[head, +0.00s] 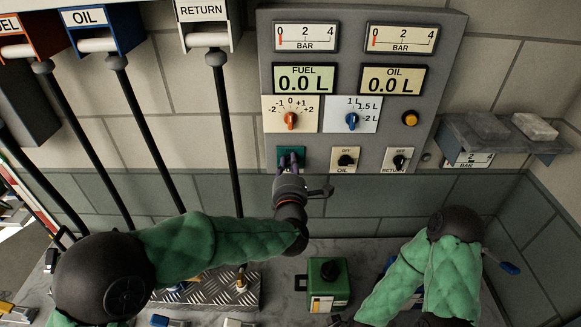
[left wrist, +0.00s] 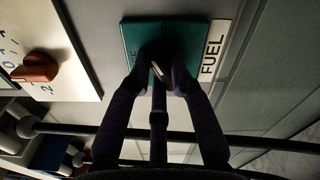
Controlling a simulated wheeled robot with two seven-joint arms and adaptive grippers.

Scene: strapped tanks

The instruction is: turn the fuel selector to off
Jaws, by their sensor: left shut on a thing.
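The fuel selector (head: 281,153) is a small teal plate with a dark knob, low on the grey panel. In the left wrist view the teal plate (left wrist: 135,35) has a white FUEL label beside it. My left gripper (head: 291,160) is in front of the plate and covers most of it in the head view. In the left wrist view its dark fingers (left wrist: 160,75) are shut on the knob, where a short pale mark shows between them. The plate's lettering is mostly hidden, and I cannot tell which position the knob points to. My right gripper is not in view.
The OIL selector (head: 345,161) and RETURN selector (head: 398,161) sit to the right, close by. An orange dial (head: 291,120) and a blue dial (head: 352,121) are above. Hoses hang at left. A green tank (head: 329,290) stands on the bench below. A shelf (head: 505,140) juts out at right.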

